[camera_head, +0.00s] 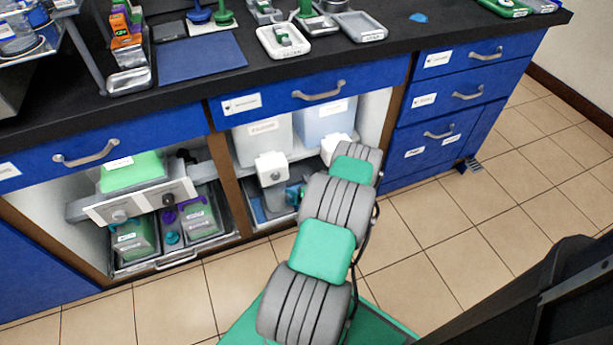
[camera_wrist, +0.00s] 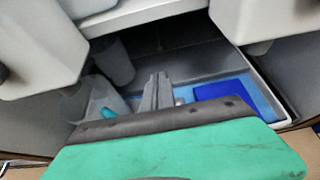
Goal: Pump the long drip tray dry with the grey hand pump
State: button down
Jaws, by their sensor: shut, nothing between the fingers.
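A long, shallow tray (camera_wrist: 288,124) with a pale rim lies low in the open cabinet bay in the wrist view. It has light blue on its floor, which I cannot tell as liquid or surface, and a dark blue flat piece (camera_wrist: 222,90). My gripper (camera_wrist: 158,80) is shut and empty, its fingers pointing into the bay above the tray. A grey cylinder (camera_wrist: 113,62) stands to its left; I cannot tell whether it is the hand pump. A pale piece with teal (camera_wrist: 108,108) is nearer. In the head view my arm hides the gripper and part of the bay.
White tap blocks (camera_head: 272,168) hang under two containers (camera_head: 262,135) on the shelf above, leaving a low opening. The wrist view shows pale bodies close on both sides. Tiled floor is clear at right.

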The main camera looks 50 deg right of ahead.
jog(key=shift+f, duration=0.4)
jog(key=shift+f+b, duration=3.15)
jog(key=shift+f, duration=0.05)
jog(key=shift+r+p, duration=1.15)
jog(key=shift+r, duration=0.65)
jog(key=shift+f, duration=0.1)
jog(key=shift+f+b, duration=1.7)
jog(key=shift+b, duration=0.05)
jog(key=shift+r+p, duration=1.15)
jog(key=shift+r, duration=0.55)
